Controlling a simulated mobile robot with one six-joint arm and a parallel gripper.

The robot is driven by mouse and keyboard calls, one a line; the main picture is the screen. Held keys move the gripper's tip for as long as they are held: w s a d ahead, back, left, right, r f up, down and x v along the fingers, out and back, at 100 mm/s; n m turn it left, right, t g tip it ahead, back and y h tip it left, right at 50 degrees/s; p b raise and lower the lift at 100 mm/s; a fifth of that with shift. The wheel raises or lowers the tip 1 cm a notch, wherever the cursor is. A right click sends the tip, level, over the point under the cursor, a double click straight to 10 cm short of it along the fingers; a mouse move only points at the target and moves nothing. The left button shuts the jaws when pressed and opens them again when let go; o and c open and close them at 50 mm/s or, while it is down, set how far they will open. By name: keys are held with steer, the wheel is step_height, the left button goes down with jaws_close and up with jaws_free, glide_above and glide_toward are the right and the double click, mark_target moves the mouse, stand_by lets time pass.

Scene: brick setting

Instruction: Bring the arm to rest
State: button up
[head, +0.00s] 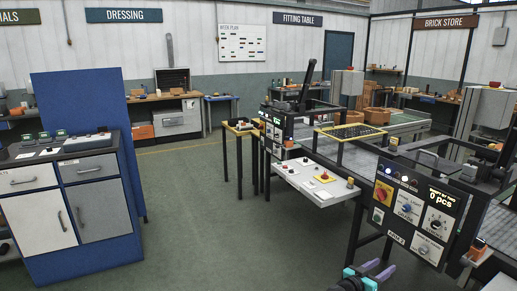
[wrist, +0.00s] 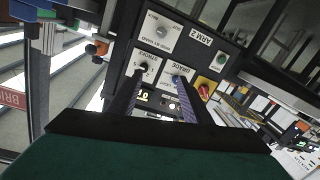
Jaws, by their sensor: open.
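My gripper (head: 376,268) shows at the bottom of the head view, with purple fingers and a teal part, in front of the machine's control panel. In the wrist view my gripper (wrist: 158,82) has its two ribbed fingers apart, with nothing held between them. A dark control panel (wrist: 190,45) marked ARM 2 appears upside down beyond the fingers. The same panel (head: 413,213) stands at the lower right in the head view, with knobs, a red switch on yellow and a display reading 0 pcs. I cannot tell the exact gap between fingers and panel.
A conveyor frame (head: 352,158) and a white button table (head: 309,180) stand left of the panel. A blue cabinet (head: 75,255) with grey and white fronts is at the left. Open green floor (head: 200,220) lies between.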

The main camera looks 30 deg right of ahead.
steer(key=w+a+f+n+t+y, duration=0.3)
steer(key=w+a+f+n+t, duration=0.2)
steer(key=w+a, duration=0.6)
steer(key=w+a+f+n+t+y, duration=0.35)
steer(key=w+a+f, duration=0.35)
steer(key=a, duration=0.5)
steer(key=w+a+f+n+y, duration=0.2)
steer(key=a+f+n+y, duration=0.3)
steer(key=a, duration=0.8)
steer(key=w+a+f+n+y, duration=0.2)
steer(key=a+f+y, duration=0.2)
steer(key=a+f, duration=0.65)
steer(key=s+a+f+n+g+y, duration=0.2)
steer(key=s+a+f+g+y, duration=0.35)
steer(key=s+a, duration=0.95)
steer(key=s+d+f+m+g+h, duration=0.1)
steer(key=s+g, duration=0.4)
steer(key=s, duration=0.5)
steer(key=s+m+g+h, duration=0.2)
steer(key=s+g, duration=0.3)
steer(key=s, duration=0.6)
steer(key=shift+s+d+f+h, duration=0.2)
steer(key=shift+d+f+h, duration=0.1)
steer(key=shift+d+f, duration=0.1)
